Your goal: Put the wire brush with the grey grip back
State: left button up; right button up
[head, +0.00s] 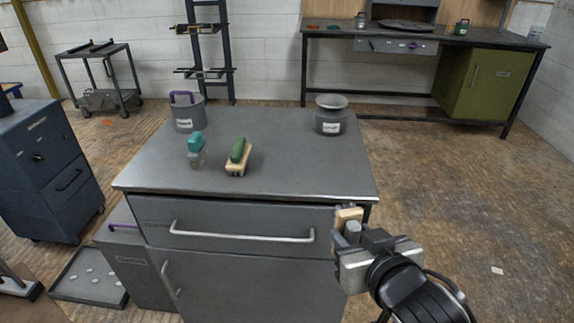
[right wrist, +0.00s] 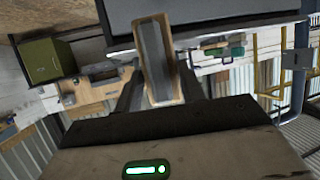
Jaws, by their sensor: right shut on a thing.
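The wire brush with the grey grip (head: 348,218) has a pale wooden block with a grey piece along it. It is in my right gripper (head: 352,238), in the air by the right front corner of the grey cabinet. In the right wrist view the brush (right wrist: 160,68) sits between the two dark fingers (right wrist: 158,92), which are shut on it. Its bristles cannot be made out. A second brush with a green grip (head: 239,152) lies on the cabinet top (head: 290,165). My left gripper is out of view.
A dark upright rack (head: 211,50) with small shelves stands at the back wall.

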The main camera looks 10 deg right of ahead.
jog(key=shift+r, duration=0.25)
